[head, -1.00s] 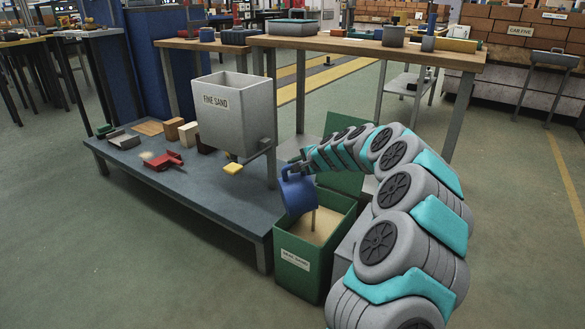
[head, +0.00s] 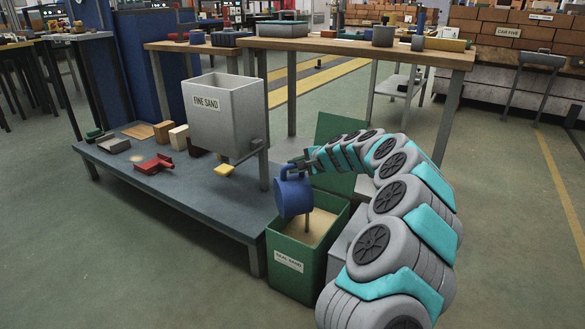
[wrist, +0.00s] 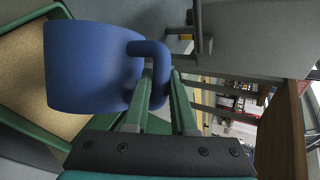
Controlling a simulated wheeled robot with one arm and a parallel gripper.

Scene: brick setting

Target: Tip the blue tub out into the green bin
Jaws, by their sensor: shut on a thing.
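The blue tub (head: 292,196) hangs over the open green bin (head: 290,276), tilted with its lower edge toward the bin's inside. A thin brown streak (head: 307,226) runs from the tub down to the pale sand (head: 322,222) in the bin. My gripper (head: 303,165) is shut on the tub's handle. In the wrist view my gripper (wrist: 160,80) has its green fingers on either side of the handle (wrist: 158,62), and the blue tub (wrist: 90,68) fills the left side. The tub's inside is hidden in both views.
A grey hopper labelled fine sand (head: 224,115) with a yellow lever tab (head: 225,170) stands on the low bench (head: 215,205), left of the bin. A red scoop (head: 153,164) and several blocks lie on it. Open floor lies in front.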

